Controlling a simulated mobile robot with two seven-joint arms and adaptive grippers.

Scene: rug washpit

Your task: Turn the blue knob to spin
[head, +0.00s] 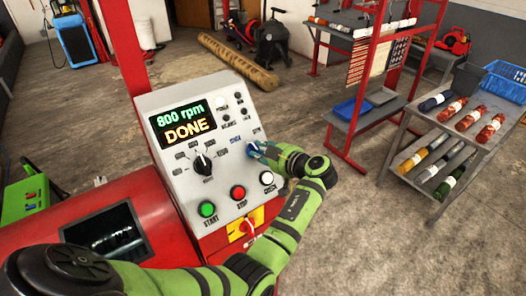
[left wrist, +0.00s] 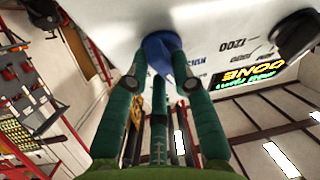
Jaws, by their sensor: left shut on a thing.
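The blue knob (head: 251,150) is on the right side of the grey control panel (head: 222,178), largely hidden by my gripper in the head view. The display (head: 184,122) reads "800 rpm" and "DONE". The knob's pointer is hidden, so I cannot tell its setting. My right gripper is not in view.
Below are green START (head: 207,209), red STOP (head: 238,192) and white (head: 267,178) buttons. A black knob (head: 202,163) is to the left. A red-yellow switch (head: 243,228) is beneath.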

